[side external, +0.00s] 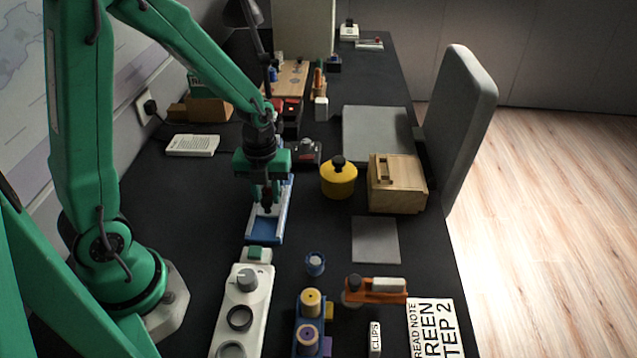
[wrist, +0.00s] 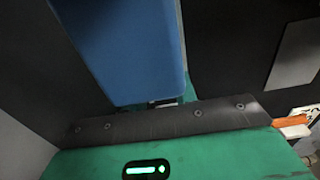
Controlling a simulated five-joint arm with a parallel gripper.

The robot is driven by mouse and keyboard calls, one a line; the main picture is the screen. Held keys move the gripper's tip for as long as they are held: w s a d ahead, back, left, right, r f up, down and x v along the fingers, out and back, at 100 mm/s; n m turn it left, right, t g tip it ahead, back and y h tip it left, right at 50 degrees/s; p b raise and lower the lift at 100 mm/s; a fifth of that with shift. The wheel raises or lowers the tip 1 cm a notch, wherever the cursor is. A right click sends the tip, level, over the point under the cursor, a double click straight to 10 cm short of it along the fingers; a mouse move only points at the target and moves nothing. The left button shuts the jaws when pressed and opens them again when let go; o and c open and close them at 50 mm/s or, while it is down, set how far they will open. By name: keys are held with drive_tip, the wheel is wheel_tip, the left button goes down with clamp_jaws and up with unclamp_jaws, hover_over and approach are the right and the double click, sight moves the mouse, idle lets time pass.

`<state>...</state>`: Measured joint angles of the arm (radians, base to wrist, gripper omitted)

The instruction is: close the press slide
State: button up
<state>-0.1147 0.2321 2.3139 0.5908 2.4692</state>
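A long, low blue and white fixture (side external: 265,236), which looks like the press slide, lies on the dark desk. It has pale raised sides and a blue near end. My green gripper (side external: 266,204) points down over its middle, with dark fingers close to it or inside it. I cannot tell whether they touch it, and the gap between the fingertips is not clear. In the wrist view a broad blue surface (wrist: 130,50) fills the upper middle, above my green gripper body. The fingertips are hidden there.
A white panel with knobs (side external: 245,290) stands just in front of the fixture. A yellow pot (side external: 338,180) and a wooden box (side external: 397,184) stand to the right, beside a grey sheet (side external: 376,240). A dark-knobbed block (side external: 306,153) stands behind. Bare desk lies to the left.

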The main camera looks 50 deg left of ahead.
sight(267, 198)
drive_tip(key=o, duration=0.3)
drive_tip(key=shift+o, duration=0.2)
drive_tip(key=shift+r, duration=0.15)
drive_tip(key=shift+r, duration=3.8)
drive_tip(key=s+d+r+n+t, duration=0.2)
drive_tip(key=s+r+n, duration=0.2)
drive_tip(key=n, duration=0.9)
drive_tip(key=s+d+r+n+t, duration=0.1)
drive_tip(key=s+r+n+t, duration=0.2)
drive_tip(key=n, duration=1.1)
wheel_tip(267, 198, up, 5)
drive_tip(key=s, duration=0.2)
drive_tip(key=shift+s+d+t, duration=0.3)
drive_tip(key=shift+d, duration=0.05)
